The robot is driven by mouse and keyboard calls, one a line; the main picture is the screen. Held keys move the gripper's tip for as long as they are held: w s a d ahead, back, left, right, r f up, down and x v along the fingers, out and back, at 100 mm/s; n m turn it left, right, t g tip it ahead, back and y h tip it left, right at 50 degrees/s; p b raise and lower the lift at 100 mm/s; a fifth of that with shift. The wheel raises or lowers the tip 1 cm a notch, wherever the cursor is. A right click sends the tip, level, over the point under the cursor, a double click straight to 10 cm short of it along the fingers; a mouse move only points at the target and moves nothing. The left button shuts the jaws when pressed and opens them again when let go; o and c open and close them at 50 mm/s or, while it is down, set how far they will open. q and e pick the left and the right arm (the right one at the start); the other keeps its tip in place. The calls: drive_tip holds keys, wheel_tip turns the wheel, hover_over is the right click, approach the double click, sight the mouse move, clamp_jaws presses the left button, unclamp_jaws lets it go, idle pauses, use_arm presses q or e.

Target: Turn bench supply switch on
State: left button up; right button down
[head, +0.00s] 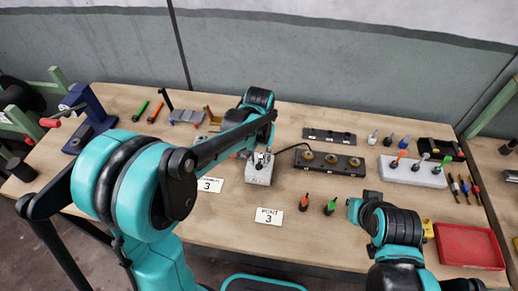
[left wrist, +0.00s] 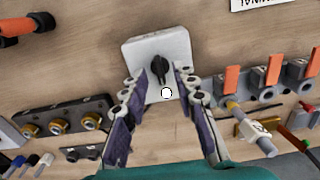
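The bench supply (head: 259,173) is a small pale grey box in the middle of the table, with a black cable at its right. In the left wrist view the box (left wrist: 148,48) carries a black rotary switch knob (left wrist: 160,70) on its top face. My left gripper (left wrist: 160,88) is open, its two fingers apart on either side of the knob with gaps to it. In the head view my left arm reaches over the box, and the fingers are hard to make out. My right gripper (head: 362,207) is over the table's right front; its fingers are unclear.
A dark block with brass terminals (head: 331,160) stands right of the supply. Cards (head: 268,216) lie in front. Green and orange plugs (head: 330,206) stand near my right gripper. A red tray (head: 470,247) is at the right. A blue vise (head: 92,110) is at the left.

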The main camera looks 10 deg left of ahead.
sight(259, 163)
use_arm(q)
wheel_tip(259, 163, up, 11)
idle(0.3)
drive_tip(key=shift+f, duration=0.1)
drive_tip(key=s+a+f+t, duration=0.1)
drive_tip(key=s+a+t, duration=0.2)
drive_tip(key=s, duration=0.4)
drive_tip(key=s+a+f+t, duration=0.2)
drive_tip(key=s+a+t, duration=0.2)
drive_tip(key=s, duration=0.4)
drive_tip(key=shift+a, duration=0.5)
